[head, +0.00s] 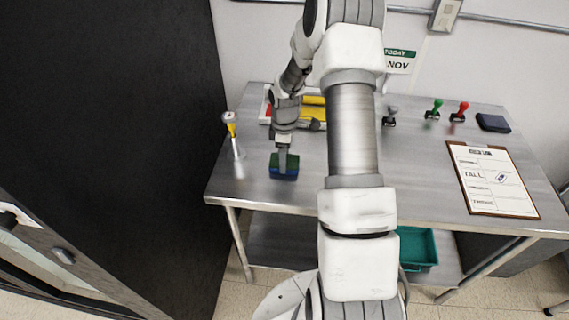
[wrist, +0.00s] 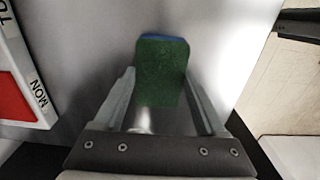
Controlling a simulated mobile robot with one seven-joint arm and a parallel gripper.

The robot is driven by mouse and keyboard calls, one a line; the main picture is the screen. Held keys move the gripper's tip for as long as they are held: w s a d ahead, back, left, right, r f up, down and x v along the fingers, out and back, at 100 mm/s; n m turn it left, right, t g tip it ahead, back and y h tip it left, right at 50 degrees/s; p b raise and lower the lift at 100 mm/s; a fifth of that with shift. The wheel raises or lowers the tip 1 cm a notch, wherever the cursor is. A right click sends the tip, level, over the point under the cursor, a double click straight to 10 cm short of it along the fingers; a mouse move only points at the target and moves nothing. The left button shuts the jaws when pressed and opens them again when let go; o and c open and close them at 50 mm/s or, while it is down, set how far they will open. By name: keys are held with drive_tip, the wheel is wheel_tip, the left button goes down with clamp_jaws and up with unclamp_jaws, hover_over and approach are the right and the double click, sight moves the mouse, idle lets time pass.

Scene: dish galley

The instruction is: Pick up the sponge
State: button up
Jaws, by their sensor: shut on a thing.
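The sponge (head: 284,168) is a small block with a dark green face and a blue layer along one side. In the head view it is at the left part of the steel table (head: 240,190), near the front edge. In the wrist view the sponge (wrist: 162,70) sits between the two fingers, green face toward the camera. My gripper (head: 283,156) points down and is shut on the sponge; in the wrist view the gripper (wrist: 160,95) has a finger at each side of it. I cannot tell whether the sponge touches the table.
A brush-like item in a metal holder (head: 236,147) stands left of the sponge. A tray with yellow things (head: 314,112) lies behind. Stamps with green (head: 434,107) and red (head: 460,110) handles and a clipboard (head: 493,178) are at the right. A teal bin (head: 418,247) is below.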

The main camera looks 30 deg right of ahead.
drive_tip(key=shift+c, duration=1.2)
drive_tip(key=shift+r, duration=0.15)
drive_tip(key=shift+r, duration=0.25)
drive_tip(key=r, duration=0.3)
drive_tip(key=shift+s+d+r+b, duration=0.1)
drive_tip(key=shift+s+r+b, duration=0.2)
drive_tip(key=shift+r, duration=0.1)
drive_tip(key=s+r, duration=0.6)
drive_tip(key=s, duration=0.5)
drive_tip(key=shift+d+r, duration=0.2)
drive_tip(key=shift+d, duration=0.15)
